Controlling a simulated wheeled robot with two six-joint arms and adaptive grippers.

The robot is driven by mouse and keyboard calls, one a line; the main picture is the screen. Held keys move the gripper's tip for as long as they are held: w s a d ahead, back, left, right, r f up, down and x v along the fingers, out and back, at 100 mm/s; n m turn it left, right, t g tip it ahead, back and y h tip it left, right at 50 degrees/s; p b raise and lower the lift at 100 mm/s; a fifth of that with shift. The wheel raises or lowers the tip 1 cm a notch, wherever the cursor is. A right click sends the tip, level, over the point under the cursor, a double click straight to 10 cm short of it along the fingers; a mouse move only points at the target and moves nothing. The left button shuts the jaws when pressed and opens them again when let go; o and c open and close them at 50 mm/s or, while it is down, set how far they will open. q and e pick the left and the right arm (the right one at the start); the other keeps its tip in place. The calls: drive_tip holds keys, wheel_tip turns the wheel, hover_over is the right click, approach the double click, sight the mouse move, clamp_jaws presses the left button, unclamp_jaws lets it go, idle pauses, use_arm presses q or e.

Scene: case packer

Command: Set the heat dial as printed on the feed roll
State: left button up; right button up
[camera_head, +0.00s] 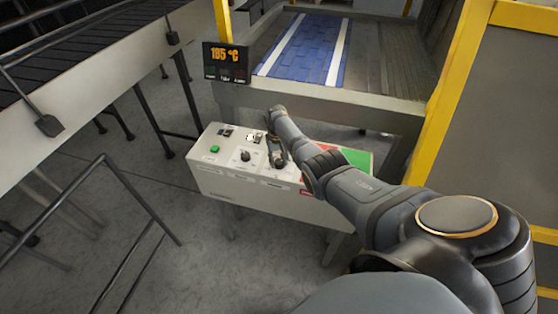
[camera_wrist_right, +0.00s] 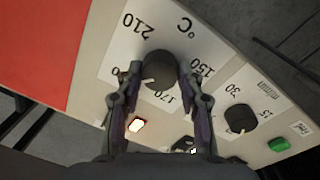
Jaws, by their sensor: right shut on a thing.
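The heat dial (camera_wrist_right: 158,68) is a round black knob on a white °C scale plate (camera_wrist_right: 128,48) in the right wrist view. Its white mark points to the lower left, toward the side between 170 and a partly hidden number. My right gripper (camera_wrist_right: 157,82) is shut on the dial, one finger at each side. In the head view the right gripper (camera_head: 277,155) reaches down onto the control box (camera_head: 215,180) and hides the dial. A display (camera_head: 226,62) shows orange digits that look like 185 °C. I cannot make out a feed roll with print. My left gripper is not in view.
A second black knob (camera_wrist_right: 239,118), a green button (camera_wrist_right: 279,144) and a lit switch (camera_wrist_right: 137,125) sit close to the dial. A red-and-green panel (camera_head: 352,158) is at the box's right. A conveyor (camera_head: 90,70), a railing (camera_head: 105,160) and a yellow-framed guard (camera_head: 490,100) surround the box.

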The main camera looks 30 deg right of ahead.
sight(277, 162)
drive_tip(key=o, duration=1.2)
drive_tip(key=shift+r, duration=0.15)
drive_tip(key=r, duration=1.1)
drive_tip(key=shift+w+a+r, duration=0.1)
drive_tip(key=shift+a+r, duration=0.25)
